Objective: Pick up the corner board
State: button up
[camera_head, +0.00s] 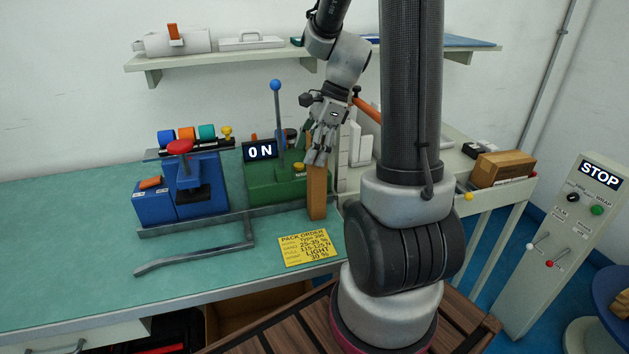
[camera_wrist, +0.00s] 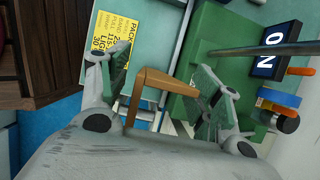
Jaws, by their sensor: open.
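The corner board (camera_head: 317,195) is a brown, upright piece on the green bench, in front of the green machine. In the wrist view, its brown angled shape (camera_wrist: 165,80) shows between the two fingers. My gripper (camera_head: 319,157) is at its upper end, pointing down. The fingers are open and stand on either side of the board in the wrist view. I cannot tell whether either finger touches it. My gripper hides part of its top in the head view.
The green machine (camera_head: 262,184) with a blue-knobbed lever stands close behind. A blue machine (camera_head: 195,185) is to the left. A yellow pack order card (camera_head: 303,249) lies in front. A STOP panel (camera_head: 567,240) stands at right. The bench's left front is mostly clear.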

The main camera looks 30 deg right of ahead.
jog(key=c, duration=1.3)
jog(key=shift+r, duration=0.1)
